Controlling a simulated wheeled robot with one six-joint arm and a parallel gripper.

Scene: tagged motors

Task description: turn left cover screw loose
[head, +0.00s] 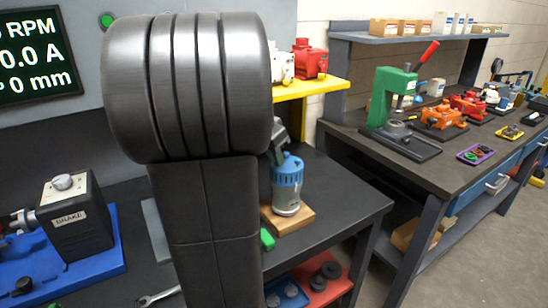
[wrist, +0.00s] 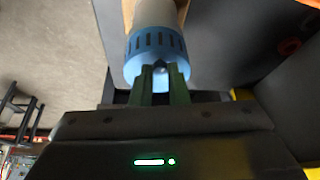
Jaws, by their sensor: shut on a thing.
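A motor with a blue slotted cover (head: 288,170) and a grey body (head: 286,196) stands upright on a wooden block (head: 290,219) on the dark bench. In the wrist view the blue cover (wrist: 156,43) is just beyond my gripper (wrist: 160,72), with the pale body (wrist: 160,12) behind it. In the head view my arm hides part of the motor's surroundings.
A brake unit (head: 75,220) on a blue base stands at the left, near a wrench (head: 158,296). A yellow shelf (head: 312,88) holds red and white motors behind. Another bench (head: 350,143) with a green press stands right.

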